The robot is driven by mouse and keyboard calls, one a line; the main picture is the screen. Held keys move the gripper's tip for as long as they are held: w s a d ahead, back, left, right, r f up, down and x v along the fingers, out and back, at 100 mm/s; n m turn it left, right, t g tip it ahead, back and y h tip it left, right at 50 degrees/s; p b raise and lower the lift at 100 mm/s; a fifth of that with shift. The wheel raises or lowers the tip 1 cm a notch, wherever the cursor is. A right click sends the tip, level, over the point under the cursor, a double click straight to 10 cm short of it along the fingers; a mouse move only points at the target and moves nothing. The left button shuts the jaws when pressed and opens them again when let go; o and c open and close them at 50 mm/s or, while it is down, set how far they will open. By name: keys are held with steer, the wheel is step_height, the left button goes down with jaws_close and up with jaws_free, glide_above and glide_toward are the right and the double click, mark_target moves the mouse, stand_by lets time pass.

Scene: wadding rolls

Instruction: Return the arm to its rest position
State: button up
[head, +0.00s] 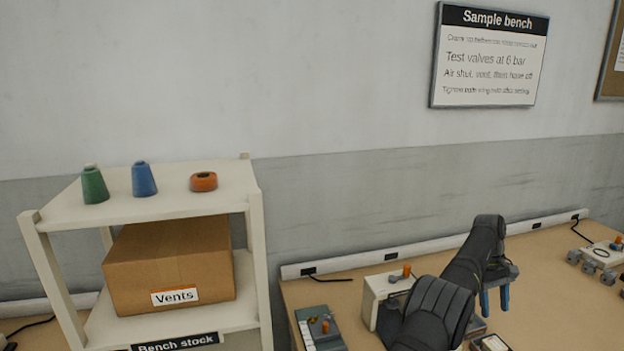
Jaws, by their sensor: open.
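My gripper (495,301) is in the head view at the lower right, above the tan bench (555,305). Its two blue fingers point down and are apart, with nothing visible between them. My dark arm rises from the bottom edge in front of the bench and bends at the top. It hides part of the bench and of a pale box (374,296) beside it.
A shelf (258,270) at left holds a green cone (94,186), a blue cone (144,180), an orange roll (204,182) and a Vents carton (170,260). A tray with small parts (320,328) lies left of my arm. Valve fittings (598,262) sit at far right.

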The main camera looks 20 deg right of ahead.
mark_target(497, 346)
steer(key=x, duration=1.1)
steer(key=shift+s+f, duration=0.15)
steer(key=shift+f, duration=0.15)
step_height(497, 346, up, 4)
steer(key=shift+f, duration=0.15)
steer(key=s+r, duration=0.7)
steer(key=s, duration=0.5)
steer(key=w+a+n+t+h, duration=0.2)
steer(key=w+a+n, duration=0.3)
steer(key=a+n, duration=0.4)
steer(key=w+a+n+t+h, duration=0.2)
steer(key=w+a+n, duration=0.3)
steer(key=a+n, duration=0.4)
steer(key=shift+w+a+t, duration=0.2)
steer(key=shift+a+t, duration=0.1)
steer(key=shift+a, duration=0.6)
